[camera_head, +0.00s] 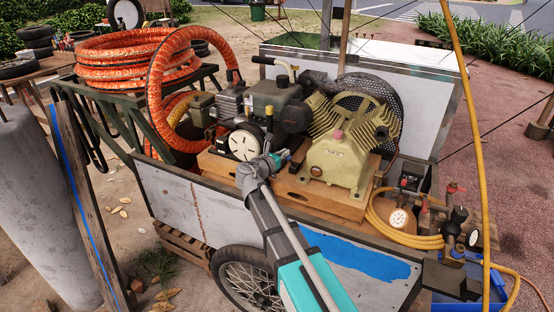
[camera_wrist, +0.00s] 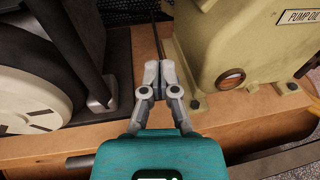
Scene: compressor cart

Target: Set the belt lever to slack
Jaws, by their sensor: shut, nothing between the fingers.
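My gripper (camera_wrist: 159,72) is shut and empty, its two grey fingertips together over the wooden base board (camera_wrist: 125,75) in the wrist view. In the head view my gripper (camera_head: 287,155) is between the white-faced wheel (camera_head: 244,143) and the cream compressor pump (camera_head: 341,162). A thin dark rod (camera_wrist: 157,30) stands just beyond the fingertips in the wrist view; I cannot tell whether it is the belt lever or whether the fingers touch it.
In the wrist view, the pump body (camera_wrist: 225,45) is close on the right, and the white wheel (camera_wrist: 30,95) and dark upright (camera_wrist: 92,70) are close on the left. A black mesh guard (camera_head: 372,97) stands behind. A coiled yellow hose (camera_head: 390,228) lies at the right.

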